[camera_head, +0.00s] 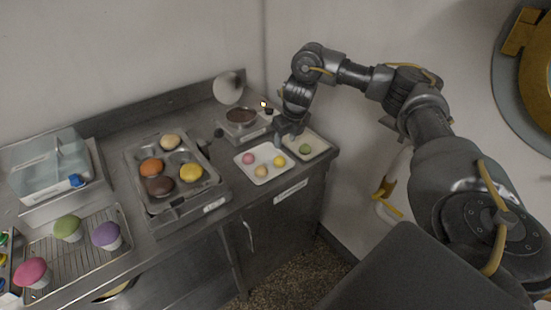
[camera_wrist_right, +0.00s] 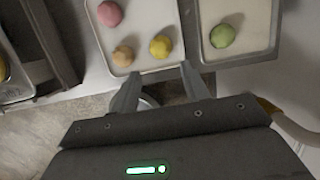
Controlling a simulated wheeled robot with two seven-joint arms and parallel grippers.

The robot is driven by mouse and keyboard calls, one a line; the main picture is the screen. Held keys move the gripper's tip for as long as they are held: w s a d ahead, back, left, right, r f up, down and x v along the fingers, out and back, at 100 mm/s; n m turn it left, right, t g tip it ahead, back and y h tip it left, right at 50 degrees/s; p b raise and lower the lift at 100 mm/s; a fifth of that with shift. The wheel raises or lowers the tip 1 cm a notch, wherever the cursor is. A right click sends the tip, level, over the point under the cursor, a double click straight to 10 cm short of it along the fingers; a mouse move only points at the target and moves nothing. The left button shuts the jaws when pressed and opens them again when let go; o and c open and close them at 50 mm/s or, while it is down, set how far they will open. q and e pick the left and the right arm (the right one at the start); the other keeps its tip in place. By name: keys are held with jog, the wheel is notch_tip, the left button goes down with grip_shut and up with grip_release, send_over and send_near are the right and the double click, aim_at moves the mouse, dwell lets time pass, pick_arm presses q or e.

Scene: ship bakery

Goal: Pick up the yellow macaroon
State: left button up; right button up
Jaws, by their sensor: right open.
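The yellow macaroon (camera_head: 280,160) lies on a white tray (camera_head: 247,172) at the right end of the counter. A pink macaroon (camera_head: 248,158) and a beige macaroon (camera_head: 261,172) share that tray. In the right wrist view the yellow macaroon (camera_wrist_right: 160,47) is just beyond the tips of my right gripper (camera_wrist_right: 161,74). The fingers are apart with nothing between them. In the head view my right gripper (camera_head: 286,142) is low over the trays, and its fingertips are hard to make out. My left gripper is not in view.
A second tray (camera_head: 318,141) with a green macaroon (camera_head: 304,149) stands to the right. A scale (camera_head: 241,126) is behind. A metal tray (camera_head: 207,195) with several larger round pastries stands left, and a cooling rack (camera_head: 92,252) with cupcakes is farther left. The wall is close behind.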

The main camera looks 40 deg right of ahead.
jog(key=b, duration=0.1)
send_over(280, 158)
jog(key=s, duration=0.2)
jog(key=x, duration=0.3)
jog(key=s+x, duration=0.1)
jog(key=shift+w+a+f, duration=0.1)
jog(key=shift+w+f, duration=0.05)
jog(key=shift+f, duration=0.3)
jog(key=shift+w+f, duration=0.2)
jog(key=shift+f, duration=0.35)
jog(key=b+x, duration=0.1)
jog(key=x, duration=0.3)
jog(key=shift+f, duration=0.3)
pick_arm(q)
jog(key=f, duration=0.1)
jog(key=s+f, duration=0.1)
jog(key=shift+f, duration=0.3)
pick_arm(e)
jog(key=c, duration=0.4)
